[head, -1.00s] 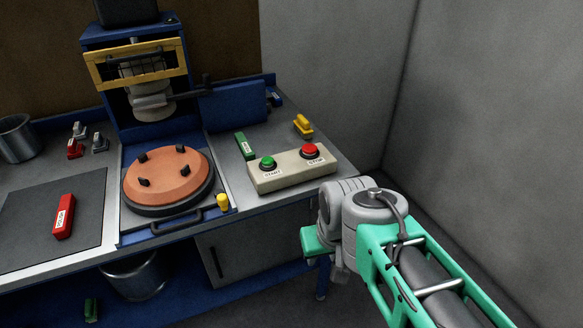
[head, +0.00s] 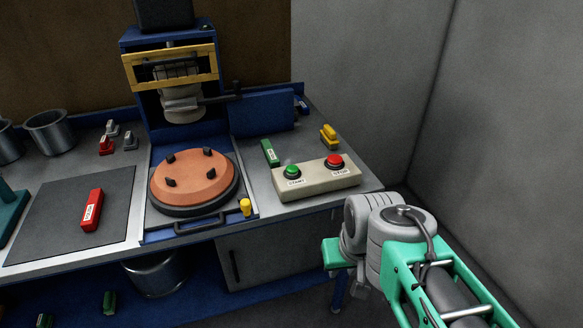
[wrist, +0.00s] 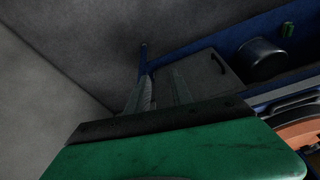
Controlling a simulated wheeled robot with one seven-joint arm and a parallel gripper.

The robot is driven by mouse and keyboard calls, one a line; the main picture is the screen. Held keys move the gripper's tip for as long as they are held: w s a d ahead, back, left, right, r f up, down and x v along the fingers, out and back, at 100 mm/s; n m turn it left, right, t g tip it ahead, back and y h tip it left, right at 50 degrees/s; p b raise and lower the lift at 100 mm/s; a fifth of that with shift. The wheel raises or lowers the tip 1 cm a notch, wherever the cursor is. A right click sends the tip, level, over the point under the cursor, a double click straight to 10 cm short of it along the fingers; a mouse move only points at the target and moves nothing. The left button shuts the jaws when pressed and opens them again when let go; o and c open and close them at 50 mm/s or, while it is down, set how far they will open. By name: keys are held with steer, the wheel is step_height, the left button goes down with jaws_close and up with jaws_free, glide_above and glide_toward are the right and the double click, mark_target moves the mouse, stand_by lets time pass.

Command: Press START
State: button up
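The START button (head: 292,172) is a green dome on the left of a beige control box (head: 318,184), with a label reading START in front of it. A red STOP button (head: 334,161) sits on the right of the same box. The box stands near the bench's front right edge. My gripper's green body (head: 338,253) shows in the head view in front of and below the bench edge, right of and apart from the box. Its fingers are hidden there. In the wrist view my gripper (wrist: 161,85) has two grey fingers apart with nothing between them. The buttons are not in the wrist view.
A terracotta disc (head: 193,176) with black knobs sits in the blue press (head: 165,60). A green labelled block (head: 270,152) and yellow piece (head: 328,136) lie behind the box. A red labelled block (head: 91,210) is on the dark mat (head: 60,225). A wall closes the right side.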

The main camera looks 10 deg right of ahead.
jaws_close()
stand_by(1.4)
